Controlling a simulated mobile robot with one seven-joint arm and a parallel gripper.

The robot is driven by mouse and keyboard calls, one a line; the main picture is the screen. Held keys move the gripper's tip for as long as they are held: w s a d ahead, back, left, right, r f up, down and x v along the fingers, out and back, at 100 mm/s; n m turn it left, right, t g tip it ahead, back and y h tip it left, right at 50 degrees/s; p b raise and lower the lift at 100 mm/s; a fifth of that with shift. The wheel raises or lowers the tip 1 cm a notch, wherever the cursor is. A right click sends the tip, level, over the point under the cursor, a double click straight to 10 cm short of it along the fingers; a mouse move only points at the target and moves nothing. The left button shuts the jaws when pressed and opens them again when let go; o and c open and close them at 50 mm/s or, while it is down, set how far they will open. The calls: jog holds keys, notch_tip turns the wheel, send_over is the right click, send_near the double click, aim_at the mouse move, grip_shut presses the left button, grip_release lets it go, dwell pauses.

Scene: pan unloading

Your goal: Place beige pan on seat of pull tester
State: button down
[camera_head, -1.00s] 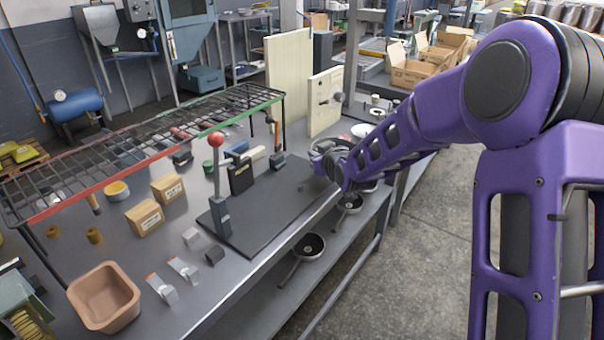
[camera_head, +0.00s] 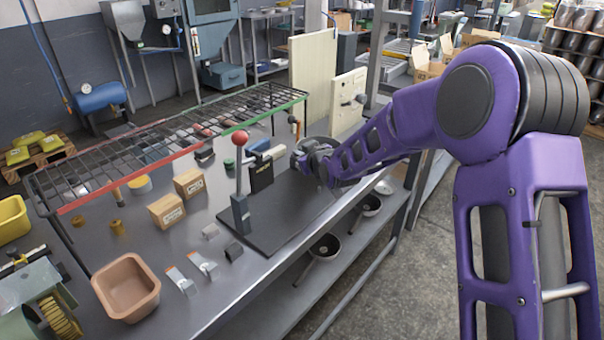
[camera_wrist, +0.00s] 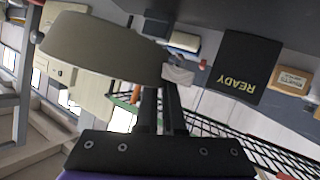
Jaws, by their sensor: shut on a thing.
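The beige pan (camera_wrist: 100,50) fills the upper left of the wrist view, and its near rim reaches the fingertips. My gripper (camera_wrist: 168,88) is shut on the pan at that rim. In the head view my gripper (camera_head: 312,160) is over the far right end of the dark base plate of the pull tester (camera_head: 268,228), above the bench. The tester has an upright lever with a red ball (camera_head: 240,138) and a black box (camera_head: 260,175) marked READY, which also shows in the wrist view (camera_wrist: 240,68). My wrist hides most of the pan in the head view; the seat is not clearly visible.
A wire rack (camera_head: 170,150) spans the back of the bench. Cardboard boxes (camera_head: 167,210), a tan tray (camera_head: 126,288) and small metal parts stand left of the tester. Dark pans (camera_head: 325,247) lie on the lower shelf. A cream panel (camera_head: 345,102) stands behind my gripper.

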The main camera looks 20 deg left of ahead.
aim_at(301, 183)
jog(key=shift+f, duration=2.95)
jog(key=shift+f, duration=0.1)
jog(key=c, duration=1)
grip_release()
jog(key=v, duration=1.2)
